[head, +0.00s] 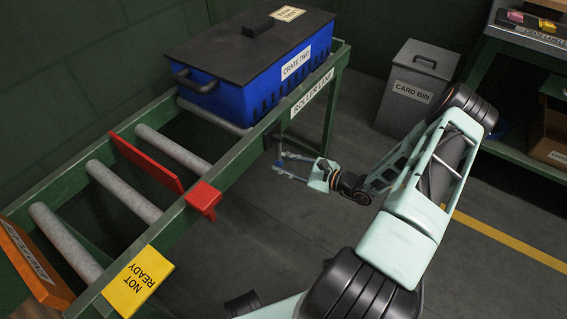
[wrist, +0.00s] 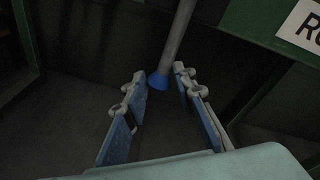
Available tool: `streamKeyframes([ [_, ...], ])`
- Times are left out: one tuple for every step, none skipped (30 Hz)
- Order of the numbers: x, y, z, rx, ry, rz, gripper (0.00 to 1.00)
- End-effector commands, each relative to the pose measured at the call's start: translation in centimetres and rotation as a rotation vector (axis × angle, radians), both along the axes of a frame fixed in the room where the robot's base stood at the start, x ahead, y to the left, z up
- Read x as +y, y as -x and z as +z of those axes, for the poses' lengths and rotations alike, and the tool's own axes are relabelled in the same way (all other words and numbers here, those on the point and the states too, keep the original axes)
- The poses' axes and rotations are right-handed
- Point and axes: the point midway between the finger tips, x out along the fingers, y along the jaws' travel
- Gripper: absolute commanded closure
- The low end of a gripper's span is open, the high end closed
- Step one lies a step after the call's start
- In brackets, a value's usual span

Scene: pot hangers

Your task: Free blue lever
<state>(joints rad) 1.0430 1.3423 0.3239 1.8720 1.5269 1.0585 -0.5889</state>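The lever is a grey rod with a blue tip (wrist: 158,81), hanging at the top middle of the wrist view. In the head view its thin rod (head: 279,146) shows below the green rail, and its tip is small near my fingertips. My gripper (head: 283,165) is beside the lane, its fingers pointing left under the rail. In the wrist view my gripper (wrist: 160,92) is open, with one finger on each side of the blue tip. I see gaps on both sides; I cannot tell how deep the tip sits between the fingers.
A blue crate (head: 248,75) with a dark lid sits on the roller lane (head: 240,137). A red plate (head: 146,161) crosses the rollers, with a red block (head: 204,199) on the rail. A yellow NOT READY sign (head: 138,282) is in front. A card bin (head: 417,88) stands behind.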

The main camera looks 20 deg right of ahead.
Motion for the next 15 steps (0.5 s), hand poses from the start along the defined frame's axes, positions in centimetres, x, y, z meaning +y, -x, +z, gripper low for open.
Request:
streamKeyframes([
  [0.0,0.0,0.0,0.001,0.000,-0.001,0.67],
  [0.0,0.0,0.0,0.001,0.000,-0.001,0.64],
  [0.0,0.0,0.0,0.001,0.000,-0.002,0.64],
  [0.0,0.0,0.0,0.002,-0.001,-0.002,0.64],
  [-0.1,0.0,0.0,0.002,-0.001,-0.002,0.64],
  [-0.1,0.0,0.0,0.002,-0.001,-0.002,0.64],
  [-0.1,0.0,-0.1,0.003,-0.001,-0.002,0.64],
  [-0.1,0.0,-0.1,0.003,-0.001,-0.003,0.64],
  [-0.1,-0.1,-0.1,0.003,-0.001,-0.003,0.64],
  [-0.1,0.0,-0.1,0.003,-0.001,-0.004,0.64],
  [-0.2,0.0,0.0,0.003,0.000,-0.004,0.64],
  [-0.4,0.2,0.0,0.003,0.000,-0.004,0.64],
  [-0.5,0.4,0.0,0.004,0.000,-0.005,0.64],
  [-0.7,0.6,0.1,0.004,0.000,-0.005,0.64],
  [-1.1,1.0,0.2,0.003,0.001,-0.005,0.64],
])
